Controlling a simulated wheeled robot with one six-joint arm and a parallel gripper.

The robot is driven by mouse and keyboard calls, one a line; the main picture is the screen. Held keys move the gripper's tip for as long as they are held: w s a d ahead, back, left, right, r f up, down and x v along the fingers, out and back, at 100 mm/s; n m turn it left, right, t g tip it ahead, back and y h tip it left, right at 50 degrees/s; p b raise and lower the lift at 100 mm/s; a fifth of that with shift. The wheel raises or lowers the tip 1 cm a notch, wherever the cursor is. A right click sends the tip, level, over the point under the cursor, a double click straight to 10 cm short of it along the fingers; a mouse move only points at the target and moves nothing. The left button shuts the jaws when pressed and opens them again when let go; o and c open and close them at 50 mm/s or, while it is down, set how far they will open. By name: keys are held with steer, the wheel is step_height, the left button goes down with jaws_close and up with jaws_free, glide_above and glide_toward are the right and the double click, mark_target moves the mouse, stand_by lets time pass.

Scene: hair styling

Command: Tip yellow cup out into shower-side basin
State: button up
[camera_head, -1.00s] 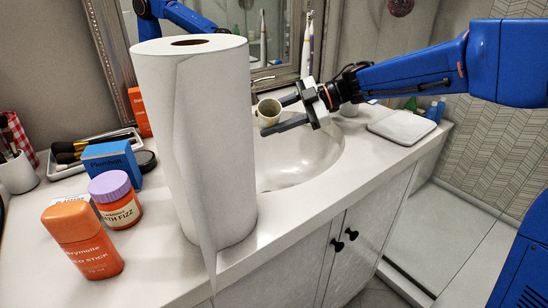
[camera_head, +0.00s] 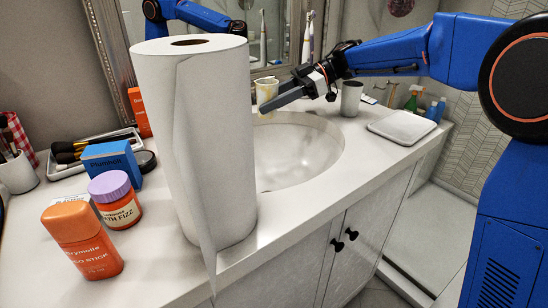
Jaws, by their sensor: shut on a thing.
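The pale yellow cup (camera_head: 266,90) is at the back of the counter area, just right of the paper towel roll. It looks upright, and its lower part is partly hidden by a finger. My gripper (camera_head: 270,102) comes in from the right and is shut on the cup. Whether the cup touches the counter is unclear. The white oval basin (camera_head: 295,158) lies below and in front of the gripper. Its left part is hidden by the roll. I cannot see what is inside the cup.
The tall paper towel roll (camera_head: 200,140) stands left of the basin. A grey tumbler (camera_head: 351,98) and a white tray (camera_head: 402,127) are on the right counter. An orange bottle (camera_head: 82,240), a purple-lidded jar (camera_head: 115,200) and a blue box (camera_head: 112,165) stand left.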

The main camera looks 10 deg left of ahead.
mark_target(268, 86)
steer(key=shift+r, duration=2)
